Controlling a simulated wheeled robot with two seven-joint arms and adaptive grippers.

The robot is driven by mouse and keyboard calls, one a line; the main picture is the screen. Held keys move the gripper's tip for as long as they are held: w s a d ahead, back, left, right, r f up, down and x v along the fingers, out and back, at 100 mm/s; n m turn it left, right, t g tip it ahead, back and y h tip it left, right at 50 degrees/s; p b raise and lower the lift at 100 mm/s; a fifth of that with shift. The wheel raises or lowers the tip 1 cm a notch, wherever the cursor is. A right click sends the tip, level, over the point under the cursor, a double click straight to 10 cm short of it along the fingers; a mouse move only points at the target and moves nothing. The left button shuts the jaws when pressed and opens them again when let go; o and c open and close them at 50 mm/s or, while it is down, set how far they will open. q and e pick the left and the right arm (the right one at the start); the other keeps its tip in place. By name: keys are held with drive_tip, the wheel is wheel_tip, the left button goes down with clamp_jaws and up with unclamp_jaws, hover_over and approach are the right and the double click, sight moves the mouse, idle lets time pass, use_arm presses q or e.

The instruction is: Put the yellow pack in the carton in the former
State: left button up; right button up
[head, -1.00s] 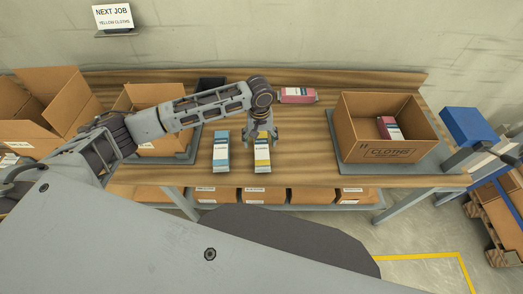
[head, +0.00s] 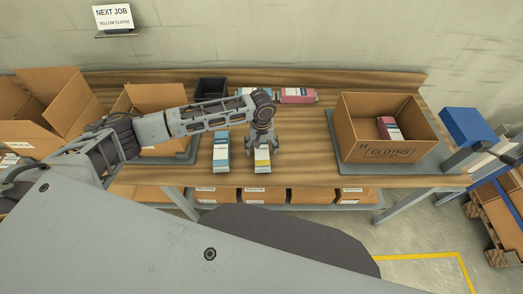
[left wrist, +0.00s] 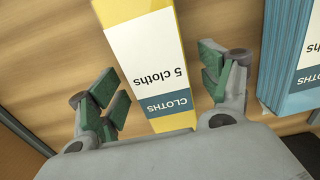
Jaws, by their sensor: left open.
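The yellow pack (head: 262,162), white and yellow with a "CLOTHS" label, lies on the wooden table. It also shows in the left wrist view (left wrist: 150,60). My left gripper (head: 261,147) is over it, open, with its green-padded fingers (left wrist: 160,93) on either side of the pack and gaps visible. A carton marked "CLOTHS" (head: 388,151) stands open on a grey plate at right, with a red pack (head: 389,128) inside. Another open carton (head: 157,94) stands on a grey plate at left, partly hidden by my arm. I cannot tell which plate is the former. My right gripper is not in view.
A blue pack (head: 221,153) lies just left of the yellow one; it shows close by in the wrist view (left wrist: 295,60). A red pack (head: 296,95), another blue-white pack and a black tray (head: 211,87) are at the back. Table between yellow pack and right carton is clear.

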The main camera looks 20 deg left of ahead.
sight(261, 147)
use_arm(q)
drive_tip(key=shift+f, duration=0.25)
drive_tip(key=c, duration=1.2)
drive_tip(key=shift+r, duration=0.15)
drive_tip(key=shift+r, duration=4.9)
